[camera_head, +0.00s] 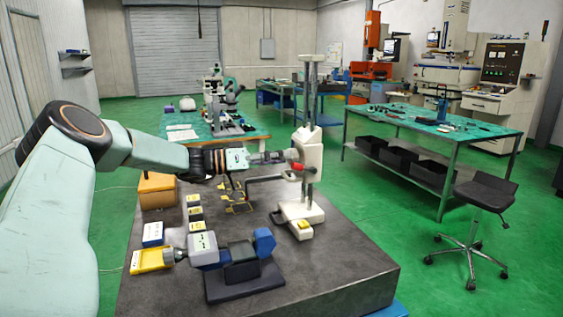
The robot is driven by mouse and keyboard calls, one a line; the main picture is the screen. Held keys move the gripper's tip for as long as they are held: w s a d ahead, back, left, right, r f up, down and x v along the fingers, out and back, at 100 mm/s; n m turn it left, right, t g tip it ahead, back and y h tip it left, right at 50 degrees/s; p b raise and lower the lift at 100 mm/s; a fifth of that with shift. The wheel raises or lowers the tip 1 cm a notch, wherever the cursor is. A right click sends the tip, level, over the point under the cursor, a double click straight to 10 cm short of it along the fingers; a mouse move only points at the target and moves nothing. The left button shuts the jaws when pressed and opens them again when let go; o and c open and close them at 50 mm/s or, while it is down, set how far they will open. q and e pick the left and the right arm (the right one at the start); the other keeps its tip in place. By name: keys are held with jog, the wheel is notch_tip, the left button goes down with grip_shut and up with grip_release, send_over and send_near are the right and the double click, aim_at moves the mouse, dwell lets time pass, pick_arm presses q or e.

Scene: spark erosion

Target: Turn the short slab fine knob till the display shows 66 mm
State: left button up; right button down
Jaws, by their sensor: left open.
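A pale height-gauge-like stand (307,155) with twin upright columns stands on the dark slab table (335,270). A small red part (297,167) sticks out of its carriage. I cannot tell which part is the short slab fine knob, and no display reading is legible. My left arm comes in from the left, and its gripper (277,157) is open beside the carriage, close to the red part. I cannot tell whether it touches. My right gripper is not in view.
A blue and white instrument on a dark base (245,286) and a yellow block (150,260) stand at the front of the slab. Small labelled blocks (196,213) and an orange box (157,191) are at its left. A stool (487,193) stands right.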

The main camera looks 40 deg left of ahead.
pick_arm(q)
jog(key=shift+w+d+r, duration=0.2)
jog(key=shift+w+d, duration=0.05)
jog(key=shift+d, duration=0.25)
jog(key=shift+a+f, duration=0.15)
jog(key=shift+a, duration=0.1)
jog(key=c, duration=0.5)
jog(key=shift+d, duration=0.15)
jog(key=shift+c, duration=1.4)
jog(key=c, duration=0.4)
